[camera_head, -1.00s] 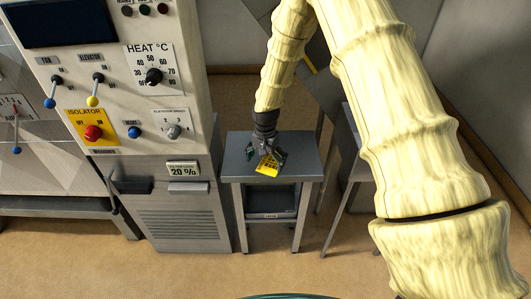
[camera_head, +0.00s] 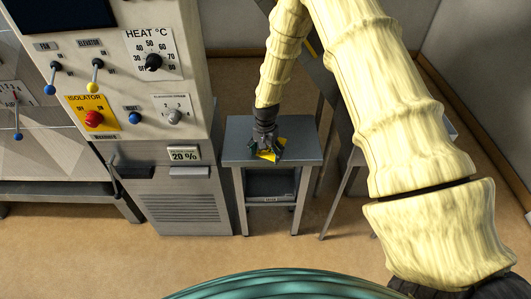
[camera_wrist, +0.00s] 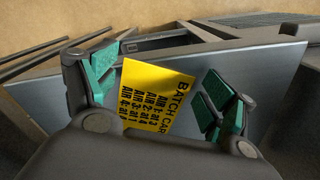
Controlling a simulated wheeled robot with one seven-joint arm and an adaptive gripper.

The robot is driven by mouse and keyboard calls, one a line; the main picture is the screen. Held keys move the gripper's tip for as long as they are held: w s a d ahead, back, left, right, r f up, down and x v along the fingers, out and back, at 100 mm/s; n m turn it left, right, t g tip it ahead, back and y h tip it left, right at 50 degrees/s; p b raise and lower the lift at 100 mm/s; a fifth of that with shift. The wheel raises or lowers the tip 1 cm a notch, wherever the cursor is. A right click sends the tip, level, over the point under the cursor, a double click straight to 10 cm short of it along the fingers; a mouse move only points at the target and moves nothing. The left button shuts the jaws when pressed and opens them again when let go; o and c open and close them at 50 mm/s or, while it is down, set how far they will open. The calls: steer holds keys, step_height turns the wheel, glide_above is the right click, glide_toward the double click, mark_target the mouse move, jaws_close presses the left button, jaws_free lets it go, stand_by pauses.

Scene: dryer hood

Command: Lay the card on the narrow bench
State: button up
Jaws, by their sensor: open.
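The yellow batch card (camera_head: 266,156) is at the top of the narrow bench (camera_head: 302,150), near its front edge, partly hidden by my gripper (camera_head: 266,147). In the wrist view the card (camera_wrist: 152,95) shows its black print, with the grey bench top (camera_wrist: 262,72) behind it. My gripper (camera_wrist: 162,85) is open around the card, with a green-padded finger on each side and a visible gap to each. The card's lower end is hidden behind the gripper body. It looks to rest on the bench, but I cannot tell whether it lies fully flat.
The dryer's control cabinet (camera_head: 175,95) stands close on the bench's left. Grey metal legs and a panel (camera_head: 340,160) stand close on its right. A shelf (camera_head: 270,183) sits under the bench top. The floor in front (camera_head: 215,255) is mostly clear.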

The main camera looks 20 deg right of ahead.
mark_target(271, 153)
steer(key=shift+s, duration=0.1)
jaws_close()
steer(key=shift+d, duration=0.15)
steer(key=shift+w+d, duration=0.3)
steer(key=shift+d, duration=0.3)
steer(key=shift+w+d, duration=0.25)
steer(key=shift+d, duration=0.35)
steer(key=c, duration=0.9)
jaws_free()
steer(key=shift+s, duration=0.1)
step_height(271, 153, up, 12)
steer(key=shift+r, duration=0.1)
